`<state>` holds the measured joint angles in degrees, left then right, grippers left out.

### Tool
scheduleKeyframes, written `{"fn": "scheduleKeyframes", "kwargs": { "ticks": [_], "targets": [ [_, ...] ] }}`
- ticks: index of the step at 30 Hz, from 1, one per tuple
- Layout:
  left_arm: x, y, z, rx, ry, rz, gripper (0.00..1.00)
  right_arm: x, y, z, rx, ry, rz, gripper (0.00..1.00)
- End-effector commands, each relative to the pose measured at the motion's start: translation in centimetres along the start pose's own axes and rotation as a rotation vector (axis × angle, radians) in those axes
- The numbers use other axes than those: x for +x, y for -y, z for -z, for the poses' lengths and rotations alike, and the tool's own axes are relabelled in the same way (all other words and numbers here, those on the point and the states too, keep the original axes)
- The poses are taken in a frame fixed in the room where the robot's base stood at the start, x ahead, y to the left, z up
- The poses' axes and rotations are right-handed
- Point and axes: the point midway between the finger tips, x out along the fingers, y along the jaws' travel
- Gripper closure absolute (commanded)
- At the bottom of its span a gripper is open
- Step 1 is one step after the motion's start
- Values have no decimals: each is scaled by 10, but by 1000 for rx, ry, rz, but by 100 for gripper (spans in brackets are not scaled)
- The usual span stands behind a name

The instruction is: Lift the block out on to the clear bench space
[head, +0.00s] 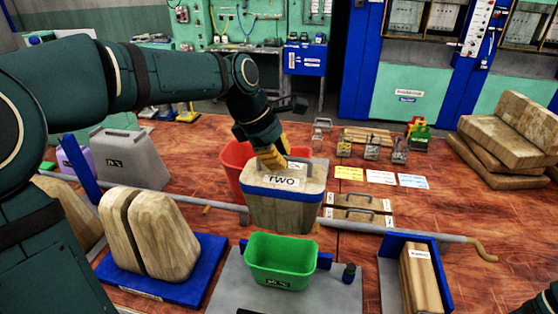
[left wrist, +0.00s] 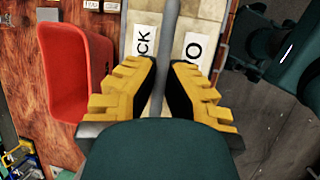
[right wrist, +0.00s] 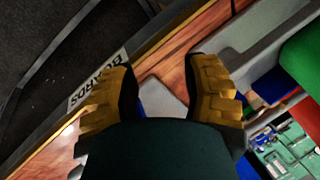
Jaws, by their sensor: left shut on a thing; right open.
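The wooden block marked TWO (head: 285,203) has a grey handle on top and stands about upright near the middle of the bench in the head view. My left gripper (head: 271,155) comes down from above and is shut on its handle. In the left wrist view the yellow fingers of the left gripper (left wrist: 165,80) lie either side of the grey handle, with the block (left wrist: 175,12) and its labels beyond. The block's underside is hidden, so I cannot tell if it touches anything. My right gripper (right wrist: 160,80) is open and empty in the right wrist view.
A red bin (head: 233,160) stands just behind the block, and a green bin (head: 281,262) just in front. Two pale wooden pieces on a blue base (head: 190,285) stand left. Small containers and cards lie behind right. Bare bench (head: 445,207) shows at right, before stacked boards (head: 505,125).

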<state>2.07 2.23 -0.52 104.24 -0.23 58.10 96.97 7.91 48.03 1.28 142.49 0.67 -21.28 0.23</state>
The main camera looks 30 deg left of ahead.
Motion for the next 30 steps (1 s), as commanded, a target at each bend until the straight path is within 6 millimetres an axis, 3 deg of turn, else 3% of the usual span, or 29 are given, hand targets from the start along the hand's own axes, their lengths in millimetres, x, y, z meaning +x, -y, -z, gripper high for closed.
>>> {"fn": "scheduleKeyframes", "kwargs": {
  "ticks": [21,30],
  "targets": [
    [-66,-14,-27,0,1,-3,100,-59,20,7,-1,2,9,53],
    [-72,-16,-29,0,1,-3,100,-66,22,8,-3,3,10,53]
  ]
}}
